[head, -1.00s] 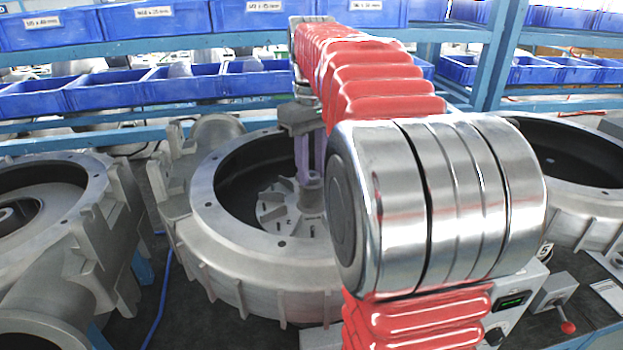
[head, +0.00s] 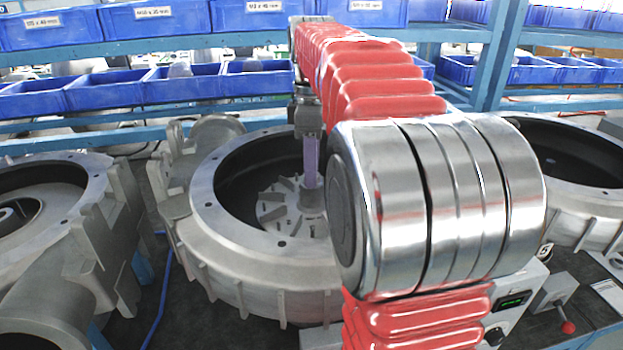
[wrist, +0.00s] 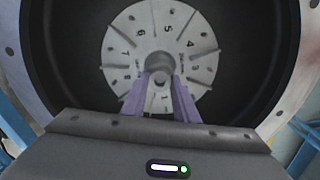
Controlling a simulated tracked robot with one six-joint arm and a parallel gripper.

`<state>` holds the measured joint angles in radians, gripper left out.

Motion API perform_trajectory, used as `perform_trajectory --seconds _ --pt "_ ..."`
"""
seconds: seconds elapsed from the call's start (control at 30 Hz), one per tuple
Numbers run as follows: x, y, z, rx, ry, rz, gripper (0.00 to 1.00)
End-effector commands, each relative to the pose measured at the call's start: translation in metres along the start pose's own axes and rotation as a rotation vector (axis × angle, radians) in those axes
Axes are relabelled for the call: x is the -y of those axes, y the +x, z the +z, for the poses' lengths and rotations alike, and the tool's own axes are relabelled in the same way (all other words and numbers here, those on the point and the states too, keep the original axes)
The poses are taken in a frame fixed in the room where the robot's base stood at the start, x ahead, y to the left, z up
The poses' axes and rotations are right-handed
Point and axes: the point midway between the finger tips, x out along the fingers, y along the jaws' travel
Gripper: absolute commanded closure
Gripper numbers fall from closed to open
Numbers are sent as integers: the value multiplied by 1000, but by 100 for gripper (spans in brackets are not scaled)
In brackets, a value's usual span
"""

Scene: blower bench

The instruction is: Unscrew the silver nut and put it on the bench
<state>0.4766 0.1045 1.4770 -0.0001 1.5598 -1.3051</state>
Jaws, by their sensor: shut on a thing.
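My gripper (head: 312,184) reaches down into the open round grey blower housing (head: 205,190). In the wrist view its two purple fingers (wrist: 161,80) are closed on the small silver nut (wrist: 160,78) at the hub. The nut is at the centre of the bladed impeller (wrist: 125,40), which carries numbers on its face. In the head view the impeller (head: 275,208) sits inside the housing, and the nut is too small to make out between the fingertips. I cannot tell whether the nut is still threaded on.
Other grey housings stand left (head: 60,215) and right (head: 590,165). Blue bins (head: 190,88) line the shelves behind. A control box with a display (head: 512,302) and a red-knobbed lever (head: 567,326) are at front right. A blue cable (head: 160,300) lies on the dark bench (head: 200,325).

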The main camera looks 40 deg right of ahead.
Motion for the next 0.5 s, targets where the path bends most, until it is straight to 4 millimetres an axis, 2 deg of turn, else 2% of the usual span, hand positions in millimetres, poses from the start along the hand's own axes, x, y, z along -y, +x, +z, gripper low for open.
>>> perform_trajectory --seconds 0.5 --pt "0 0 0 1 -392 -1 100"
